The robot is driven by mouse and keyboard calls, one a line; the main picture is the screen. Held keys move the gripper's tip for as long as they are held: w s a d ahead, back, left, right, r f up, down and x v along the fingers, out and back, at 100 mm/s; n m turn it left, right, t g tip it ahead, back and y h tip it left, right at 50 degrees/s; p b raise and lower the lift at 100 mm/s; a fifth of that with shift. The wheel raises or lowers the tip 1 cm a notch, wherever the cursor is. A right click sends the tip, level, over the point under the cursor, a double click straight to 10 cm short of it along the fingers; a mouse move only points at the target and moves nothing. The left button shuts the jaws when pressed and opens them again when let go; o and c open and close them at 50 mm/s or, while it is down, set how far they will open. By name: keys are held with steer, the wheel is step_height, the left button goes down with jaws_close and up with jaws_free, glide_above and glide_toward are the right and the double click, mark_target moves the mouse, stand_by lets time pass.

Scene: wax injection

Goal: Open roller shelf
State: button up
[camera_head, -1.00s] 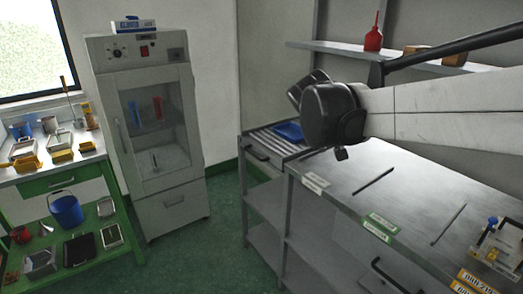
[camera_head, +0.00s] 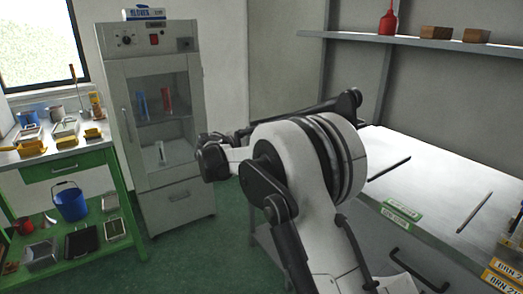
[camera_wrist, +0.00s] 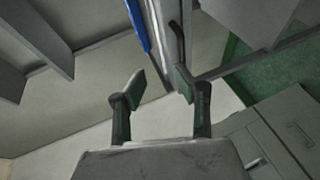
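The roller shelf front (camera_wrist: 163,30) shows in the wrist view as a narrow grey panel running up from between the fingers. A dark bar handle (camera_wrist: 178,38) is on its right side. A strip of the blue item (camera_wrist: 138,25) lies along its left side. My gripper (camera_wrist: 160,82) is open and empty, with its two dark green finger pads apart. The handle appears beyond the right fingertip, and I see no contact. In the head view my own arm hides the roller shelf, and I cannot clearly make out the fingertips there.
A grey workbench (camera_head: 440,185) with dark rods stands at right, under a wall shelf (camera_head: 440,43). A white glass-door cabinet (camera_head: 178,208) stands at the back. A green bench (camera_head: 70,165) with tools and a blue bucket (camera_head: 70,203) is at left.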

steer(key=w+a+f+t+b, duration=0.1)
steer(key=a+f, duration=0.4)
steer(key=shift+n, duration=0.4)
steer(key=b+x, duration=0.1)
steer(key=x, duration=0.3)
steer(key=b+x, duration=0.1)
steer(key=x, duration=0.4)
steer(key=b+x, duration=0.1)
steer(key=x, duration=0.4)
steer(key=shift+d+r, duration=0.15)
steer(key=shift+r, duration=0.2)
steer(key=shift+c, duration=0.4)
jaws_close()
